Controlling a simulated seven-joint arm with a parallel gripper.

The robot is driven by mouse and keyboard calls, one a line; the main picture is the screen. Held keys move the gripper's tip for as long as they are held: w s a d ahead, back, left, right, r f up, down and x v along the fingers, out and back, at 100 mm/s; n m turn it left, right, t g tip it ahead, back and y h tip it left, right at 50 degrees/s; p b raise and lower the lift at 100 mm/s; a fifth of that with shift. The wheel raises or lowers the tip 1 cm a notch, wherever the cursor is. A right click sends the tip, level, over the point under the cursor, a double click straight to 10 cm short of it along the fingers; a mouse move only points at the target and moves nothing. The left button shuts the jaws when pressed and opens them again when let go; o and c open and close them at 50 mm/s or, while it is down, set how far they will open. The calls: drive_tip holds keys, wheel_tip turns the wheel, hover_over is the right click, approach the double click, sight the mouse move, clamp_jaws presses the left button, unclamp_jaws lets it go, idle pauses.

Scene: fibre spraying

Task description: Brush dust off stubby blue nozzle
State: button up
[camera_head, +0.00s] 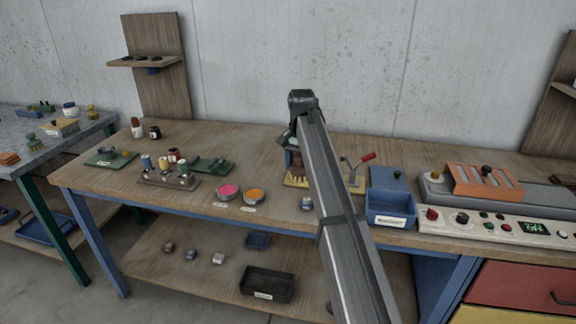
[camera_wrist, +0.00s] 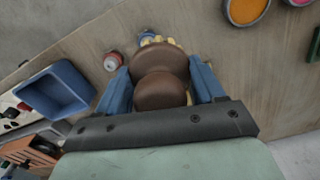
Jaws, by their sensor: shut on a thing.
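My gripper (camera_wrist: 160,85) is shut on a brown, rounded thing (camera_wrist: 162,92), which looks like a brush handle seen from above. Its lower end is hidden in the wrist view. In the head view, my gripper (camera_head: 292,143) is over the bench, partly behind my arm, with the brown thing (camera_head: 294,160) below it. A small blue-grey piece (camera_head: 306,204), perhaps the stubby blue nozzle, sits near the bench's front edge. A blue piece also shows just beyond the brown thing in the wrist view (camera_wrist: 146,36). I cannot tell whether they touch.
Yellow parts (camera_head: 296,182) lie under the gripper. A red-topped piece (camera_wrist: 113,62) is beside the held thing. Pink (camera_head: 228,191) and orange (camera_head: 253,195) dishes stand left, a blue bin (camera_head: 390,221) and control panel (camera_head: 490,226) right. A red-handled lever (camera_head: 367,157) stands behind.

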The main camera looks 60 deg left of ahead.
sight(300, 180)
drive_tip(key=shift+d+f, duration=0.1)
drive_tip(key=shift+f, duration=2.8)
drive_tip(key=shift+f, duration=1)
drive_tip(key=shift+w, duration=0.15)
drive_tip(key=shift+w+d+r, duration=0.1)
drive_tip(key=shift+w+d, duration=1.45)
drive_tip(key=shift+w, duration=0.2)
drive_tip(key=shift+s+a+f, duration=0.2)
drive_tip(key=shift+s+a, duration=0.55)
drive_tip(key=shift+s, duration=0.15)
drive_tip(key=shift+s+a+f, duration=0.15)
drive_tip(key=shift+s+a, duration=0.6)
drive_tip(key=shift+s, duration=0.15)
drive_tip(key=shift+s+a, duration=0.1)
drive_tip(key=shift+s, duration=0.05)
drive_tip(key=shift+c, duration=0.2)
